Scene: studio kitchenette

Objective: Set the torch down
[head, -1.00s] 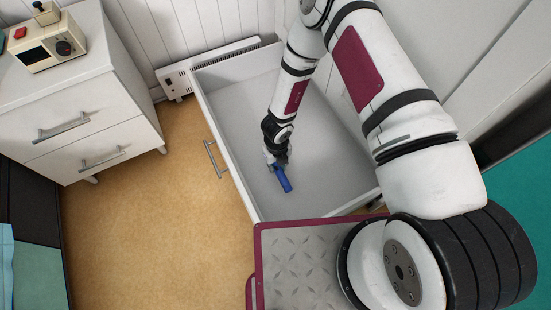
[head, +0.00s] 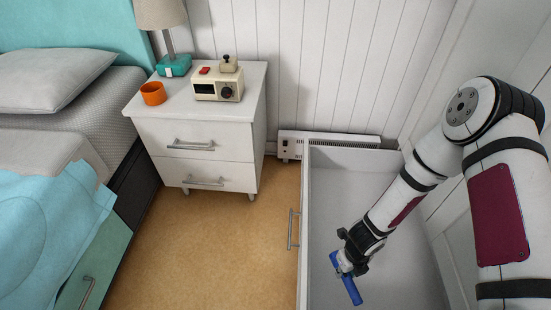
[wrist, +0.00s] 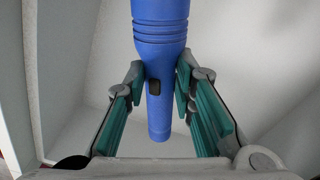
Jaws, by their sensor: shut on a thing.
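The blue torch (head: 350,287) is in my gripper (head: 347,268), over the open white drawer (head: 390,195) at the right of the head view. In the wrist view the torch (wrist: 160,60) runs between the green-padded fingers of my gripper (wrist: 160,85), which are shut on its body near a dark switch. Its wide ribbed end is toward the top of that view and its narrow end points down. The white drawer interior lies behind it. I cannot tell how high the torch is above the drawer floor.
A bed (head: 60,120) stands at the left. A white heater (head: 330,143) runs along the wall. The wooden floor (head: 220,240) is clear between nightstand and drawer.

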